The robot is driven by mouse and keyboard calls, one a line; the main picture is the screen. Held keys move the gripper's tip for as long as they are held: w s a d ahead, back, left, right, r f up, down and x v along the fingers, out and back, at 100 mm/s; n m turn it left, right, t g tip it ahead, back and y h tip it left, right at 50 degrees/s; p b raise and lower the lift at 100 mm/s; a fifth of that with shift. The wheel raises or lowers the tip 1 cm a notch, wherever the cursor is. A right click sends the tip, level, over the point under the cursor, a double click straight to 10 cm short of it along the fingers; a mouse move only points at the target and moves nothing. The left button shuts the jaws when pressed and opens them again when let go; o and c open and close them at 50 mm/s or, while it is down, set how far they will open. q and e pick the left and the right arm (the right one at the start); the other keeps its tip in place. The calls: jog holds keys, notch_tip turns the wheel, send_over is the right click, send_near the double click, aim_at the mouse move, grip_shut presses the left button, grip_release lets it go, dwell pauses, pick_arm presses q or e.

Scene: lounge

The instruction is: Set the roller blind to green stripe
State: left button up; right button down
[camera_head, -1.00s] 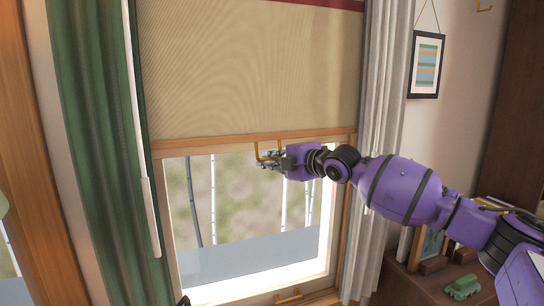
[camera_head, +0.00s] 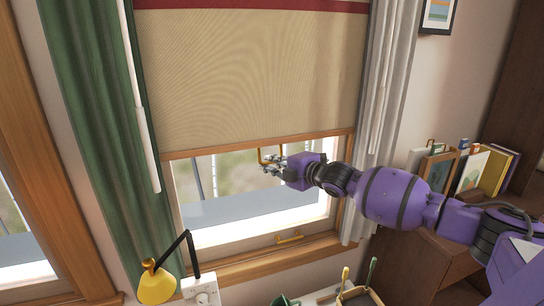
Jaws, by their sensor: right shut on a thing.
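The roller blind (camera_head: 245,75) hangs over the upper part of the window. Its fabric is beige, with a dark red stripe (camera_head: 250,5) across it at the top of the view. No green stripe shows. A wooden bar (camera_head: 215,147) runs along its lower edge, with a small brass handle (camera_head: 262,156) hanging from it. My right gripper (camera_head: 272,166) is shut on this handle, and its fingers partly hide it. The window glass (camera_head: 240,180) shows below the bar. My left gripper is out of view.
Green curtain (camera_head: 85,120) hangs left, grey curtain (camera_head: 385,110) right. The window's lower frame has a brass handle (camera_head: 290,238). Below stand a yellow lamp (camera_head: 157,285) and a white box (camera_head: 200,290). Books (camera_head: 492,170) stand on a cabinet at right.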

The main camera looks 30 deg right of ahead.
jog(key=shift+f, duration=0.35)
jog(key=c, duration=1.9)
grip_release()
jog(key=shift+r, duration=0.15)
jog(key=v, duration=1.2)
